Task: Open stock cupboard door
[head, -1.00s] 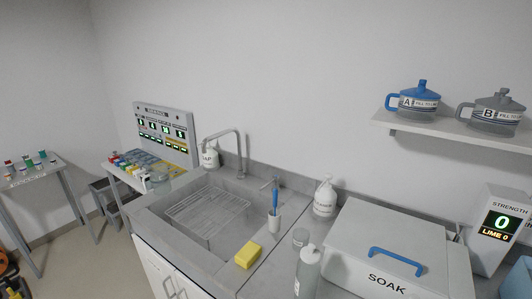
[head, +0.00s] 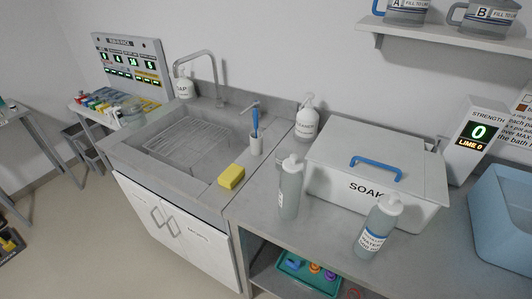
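A white cupboard (head: 185,226) stands under the sink, with two door fronts side by side. Grey handles (head: 166,219) sit near the middle where the doors meet, and both doors look shut. A label on the right door is too small to read. I cannot tell whether this is the stock cupboard. Neither of my grippers shows in the head view.
The sink (head: 128,150) is above the cupboard, with a yellow sponge (head: 231,177) on its edge. The SOAK box (head: 325,190), bottles (head: 290,190) and a blue tub (head: 501,240) stand on the counter. A green tray (head: 297,279) is on the shelf below. Floor in front is clear.

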